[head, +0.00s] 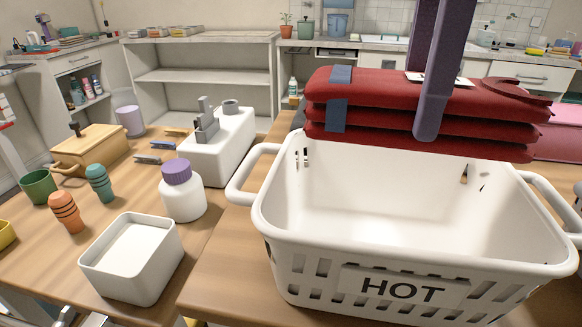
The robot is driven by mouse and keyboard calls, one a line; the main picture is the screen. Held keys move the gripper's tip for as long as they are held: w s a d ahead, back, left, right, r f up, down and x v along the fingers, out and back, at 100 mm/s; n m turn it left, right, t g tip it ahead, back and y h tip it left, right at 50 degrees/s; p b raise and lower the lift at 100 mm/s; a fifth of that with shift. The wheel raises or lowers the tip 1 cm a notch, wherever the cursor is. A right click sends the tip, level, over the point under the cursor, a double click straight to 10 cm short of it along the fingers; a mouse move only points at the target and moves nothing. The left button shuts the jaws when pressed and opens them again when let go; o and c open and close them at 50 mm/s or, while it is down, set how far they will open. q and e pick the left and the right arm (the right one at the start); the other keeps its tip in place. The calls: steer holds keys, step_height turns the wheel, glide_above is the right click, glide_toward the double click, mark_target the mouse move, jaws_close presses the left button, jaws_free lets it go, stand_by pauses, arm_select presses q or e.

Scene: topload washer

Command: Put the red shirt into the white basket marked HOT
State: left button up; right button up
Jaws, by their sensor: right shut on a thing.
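The red shirt (385,112) is a thick folded stack with a blue patch on its left side and a collar at the right. My right gripper (430,105), with purple fingers, comes down from above and is shut on the shirt. The white basket marked HOT (290,222) stands upright on the table in front, with its label facing me. The shirt is level, at the basket's far rim in the picture, and hides part of that rim. Whether it touches the rim cannot be told. The basket's inside looks empty. My left gripper is not in view.
Left of the basket stand a white open bin (130,262), a purple-capped bottle (182,192) and a white box-shaped device (218,150). Several cups and a wooden box (92,150) are farther left. A pink object (560,135) lies behind the basket at right.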

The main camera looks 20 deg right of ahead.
step_height(320, 180, down, 12)
steer(key=shift+s+d+f+b, duration=0.1)
steer(key=shift+f+b, duration=0.1)
steer(key=shift+b, duration=0.65)
steer(key=shift+f, duration=2.3)
steer(key=shift+f+b, duration=0.2)
steer(key=shift+b, duration=0.15)
steer(key=o, duration=1.3)
steer(key=shift+r, duration=0.2)
